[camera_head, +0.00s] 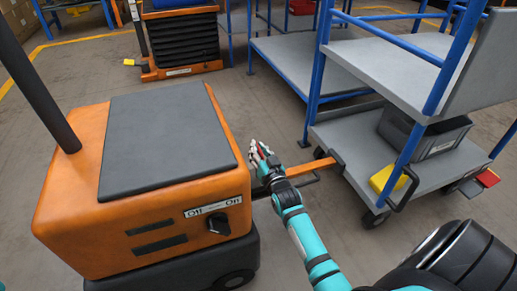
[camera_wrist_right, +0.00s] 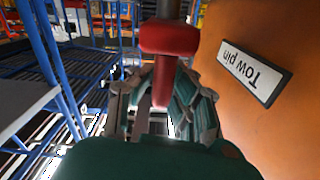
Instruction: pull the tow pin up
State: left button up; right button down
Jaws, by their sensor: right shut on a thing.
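The tow pin (camera_wrist_right: 168,40) has a red head and red shaft and stands in the middle of the right wrist view, beside the orange tug's side. A label reading "Tow pin" (camera_wrist_right: 254,73) is on that orange side. My right gripper (camera_wrist_right: 163,95) is shut on the red shaft just below the wider head. In the head view my right gripper (camera_head: 262,158) is at the right side of the orange tug (camera_head: 70,190), above the orange tow bar (camera_head: 315,167). The pin's lower end is hidden by the gripper. My left gripper is not in view.
A cart with blue posts and grey shelves (camera_head: 375,165) stands to the right, at the far end of the tow bar. It carries a grey bin (camera_head: 437,143) and a yellow box (camera_head: 389,179). A rotary switch (camera_head: 218,224) is on the tug's front.

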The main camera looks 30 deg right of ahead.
jog(key=c, duration=1.3)
grip_release()
jog(key=shift+c, duration=0.2)
jog(key=v, duration=1.2)
jog(key=shift+f, duration=0.1)
